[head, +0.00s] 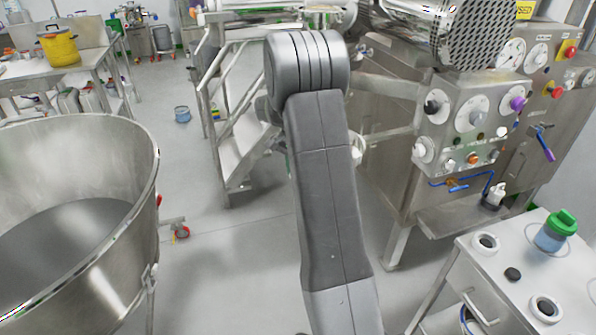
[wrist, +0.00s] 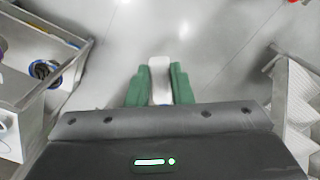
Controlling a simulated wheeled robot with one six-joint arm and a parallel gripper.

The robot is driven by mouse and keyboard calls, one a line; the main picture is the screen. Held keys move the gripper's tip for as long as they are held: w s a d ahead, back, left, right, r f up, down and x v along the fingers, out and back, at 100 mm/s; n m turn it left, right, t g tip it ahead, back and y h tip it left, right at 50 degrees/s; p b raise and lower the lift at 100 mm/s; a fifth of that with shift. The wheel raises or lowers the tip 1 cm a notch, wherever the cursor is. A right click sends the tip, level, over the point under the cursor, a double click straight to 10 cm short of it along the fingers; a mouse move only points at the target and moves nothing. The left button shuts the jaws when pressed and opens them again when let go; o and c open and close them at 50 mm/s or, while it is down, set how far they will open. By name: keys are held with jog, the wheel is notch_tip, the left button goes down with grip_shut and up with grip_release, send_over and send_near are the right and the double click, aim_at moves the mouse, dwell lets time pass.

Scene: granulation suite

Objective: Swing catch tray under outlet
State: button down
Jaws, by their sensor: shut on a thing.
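My gripper (wrist: 160,75) has green fingers, closed on both sides of a small white piece (wrist: 159,68) in the wrist view. The piece has a rounded end and points away from the wrist, above the grey floor. I cannot tell whether it is part of the catch tray. In the head view my arm hides the gripper. A pale rounded edge (head: 357,148) shows just right of my arm; I cannot tell what it belongs to. The steel machine (head: 465,120) with dials stands to the right. No outlet can be clearly made out.
A large steel bowl (head: 125,235) fills the left front. Steel steps (head: 240,150) stand behind my arm. A white cart (head: 505,265) with a green-capped jar (head: 556,230) is at right front. The floor (head: 235,265) between bowl and arm is clear.

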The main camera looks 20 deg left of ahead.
jog(key=shift+w, duration=0.1)
jog(key=c, duration=1.3)
grip_release()
jog(key=shift+d, duration=0.1)
notch_tip(320, 180, up, 14)
jog(key=shift+f+b, duration=0.1)
jog(key=shift+b, duration=0.8)
jog(key=shift+f, duration=0.1)
notch_tip(320, 180, down, 14)
jog(key=shift+r+p, duration=0.2)
jog(key=shift+p, duration=0.7)
jog(key=shift+d, duration=0.1)
